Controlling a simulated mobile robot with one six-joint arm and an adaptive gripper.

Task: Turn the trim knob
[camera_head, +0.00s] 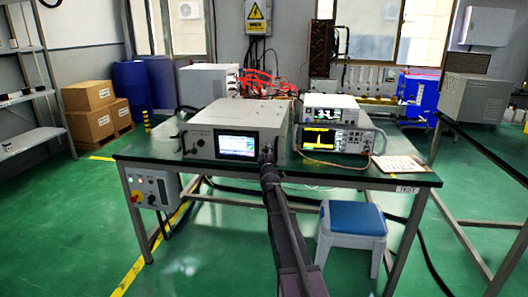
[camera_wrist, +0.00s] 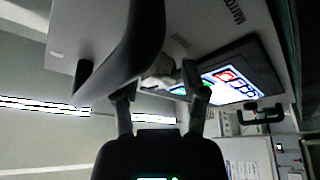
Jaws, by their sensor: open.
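The microwave generator is a pale box (camera_head: 225,113) on the bench with a lit screen (camera_head: 237,146). In the head view my gripper (camera_head: 268,153) is at the right part of its front, right of the screen, and hides that part. In the wrist view my open gripper (camera_wrist: 160,88) faces the generator's front panel (camera_wrist: 205,35), with the screen (camera_wrist: 232,82) to its right. A pale, blurred shape (camera_wrist: 163,68) shows between the fingers; I cannot tell whether it is the trim knob. The trim knob is not clearly seen. Contact cannot be told.
A large dark curved shape (camera_wrist: 130,50) crosses the wrist view close to the panel. Two instruments (camera_head: 332,110) are stacked right of the generator, with a cable in front. A blue stool (camera_head: 352,220) stands before the bench (camera_head: 400,178). The floor at the left is open.

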